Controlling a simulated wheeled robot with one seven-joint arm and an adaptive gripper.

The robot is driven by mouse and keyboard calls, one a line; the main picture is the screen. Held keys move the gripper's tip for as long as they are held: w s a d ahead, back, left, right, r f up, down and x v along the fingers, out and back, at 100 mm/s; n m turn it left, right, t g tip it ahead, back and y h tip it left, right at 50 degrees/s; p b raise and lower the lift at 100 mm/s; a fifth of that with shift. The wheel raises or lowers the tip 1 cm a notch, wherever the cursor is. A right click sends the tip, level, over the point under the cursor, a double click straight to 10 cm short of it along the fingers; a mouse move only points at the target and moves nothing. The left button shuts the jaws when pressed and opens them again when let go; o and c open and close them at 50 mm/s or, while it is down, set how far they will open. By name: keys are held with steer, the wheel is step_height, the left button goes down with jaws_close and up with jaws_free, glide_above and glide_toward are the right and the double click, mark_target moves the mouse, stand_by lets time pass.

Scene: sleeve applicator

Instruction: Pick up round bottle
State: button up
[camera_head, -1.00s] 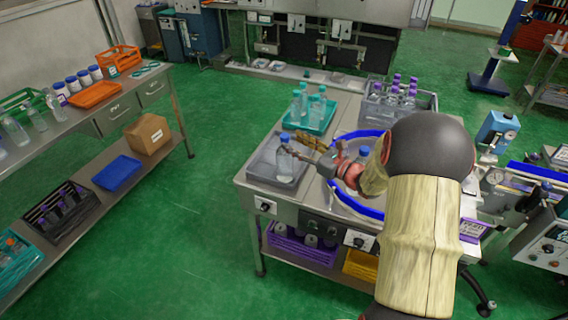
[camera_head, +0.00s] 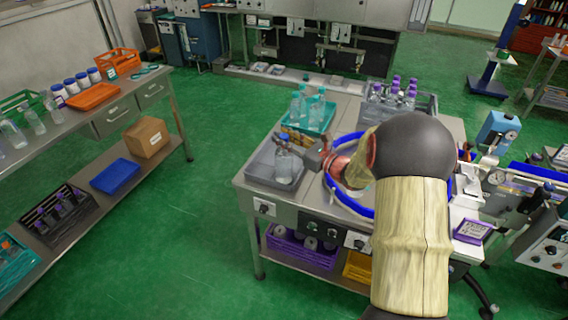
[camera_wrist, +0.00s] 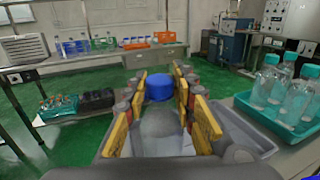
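The round bottle (camera_head: 285,168), clear with a blue cap, stands upright in a grey tray (camera_head: 262,172) at the table's left front corner. In the wrist view its blue cap (camera_wrist: 160,87) shows between the finger pads, with the clear body below. My gripper (camera_wrist: 160,100) is open, with a yellow-padded finger on either side of the bottle. In the head view my gripper (camera_head: 296,150) reaches the bottle from the right, at its upper part. I cannot tell whether the pads touch it.
A teal tray (camera_head: 318,125) of clear bottles stands behind the grey tray; it also shows at right in the wrist view (camera_wrist: 275,118). A grey crate (camera_head: 427,103) of purple-capped bottles is farther back. A blue ring (camera_head: 345,207) lies under my arm.

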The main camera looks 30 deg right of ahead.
jaws_close()
steer(key=shift+r, duration=0.1)
stand_by(0.7)
